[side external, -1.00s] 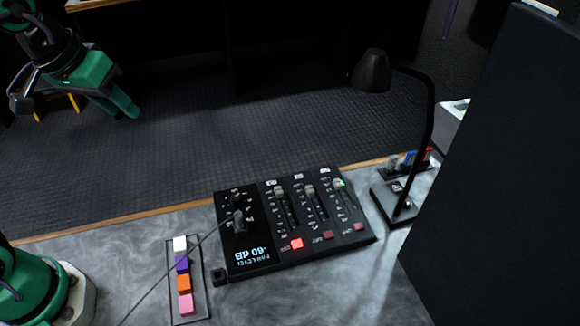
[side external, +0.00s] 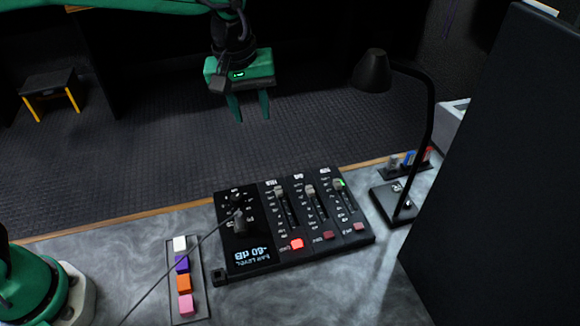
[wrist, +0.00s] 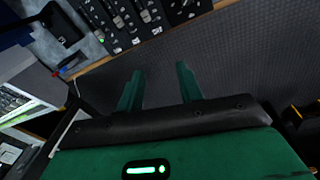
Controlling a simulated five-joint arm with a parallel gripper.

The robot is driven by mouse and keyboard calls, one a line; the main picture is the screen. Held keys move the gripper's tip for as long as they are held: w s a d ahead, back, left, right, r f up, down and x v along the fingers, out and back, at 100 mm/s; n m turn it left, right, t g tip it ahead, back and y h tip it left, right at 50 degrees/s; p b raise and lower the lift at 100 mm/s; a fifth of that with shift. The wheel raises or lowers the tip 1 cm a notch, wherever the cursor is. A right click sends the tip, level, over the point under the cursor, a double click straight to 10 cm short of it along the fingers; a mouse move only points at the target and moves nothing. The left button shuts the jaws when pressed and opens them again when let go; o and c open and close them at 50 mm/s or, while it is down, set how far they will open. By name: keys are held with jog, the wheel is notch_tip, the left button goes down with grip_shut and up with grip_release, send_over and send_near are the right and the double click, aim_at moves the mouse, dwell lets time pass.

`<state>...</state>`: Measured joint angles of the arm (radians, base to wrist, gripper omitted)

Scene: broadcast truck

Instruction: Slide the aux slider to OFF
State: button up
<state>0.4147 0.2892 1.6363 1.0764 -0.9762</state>
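A black mixer panel (side external: 262,254) lies on the grey desk, with three vertical sliders in the side external view. The left slider knob (side external: 279,190), middle knob (side external: 310,189) and right knob (side external: 339,184) all sit near the far end of their slots. A green light shows by the right knob. The small labels read upside down, and I cannot tell for sure which is aux. My gripper (side external: 249,112) hangs beyond the panel's far edge, above and apart from it, open and empty. The wrist view shows its fingers (wrist: 160,72) spread, with part of the panel (wrist: 116,39) ahead.
A black desk lamp (side external: 374,72) stands right of the panel, beside a small rack (side external: 406,172) of coloured items. A strip of coloured blocks (side external: 183,264) and a thin cable lie at left. A large dark panel (side external: 500,180) blocks the right side. A stool (side external: 50,84) stands behind.

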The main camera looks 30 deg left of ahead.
aim_at(310, 189)
jog(key=w+d+f+n, duration=0.1)
jog(key=d+f, duration=0.2)
jog(key=d, duration=0.1)
jog(key=w+d+f+g, duration=0.1)
jog(key=d+f, duration=0.2)
jog(key=w+d+f+n, duration=0.1)
jog(key=d+f, duration=0.3)
jog(key=shift+d+f+n+y, duration=0.1)
jog(key=shift+d+n+y, duration=0.2)
jog(key=shift+f, duration=0.15)
jog(key=shift+f, duration=3.8)
grip_shut()
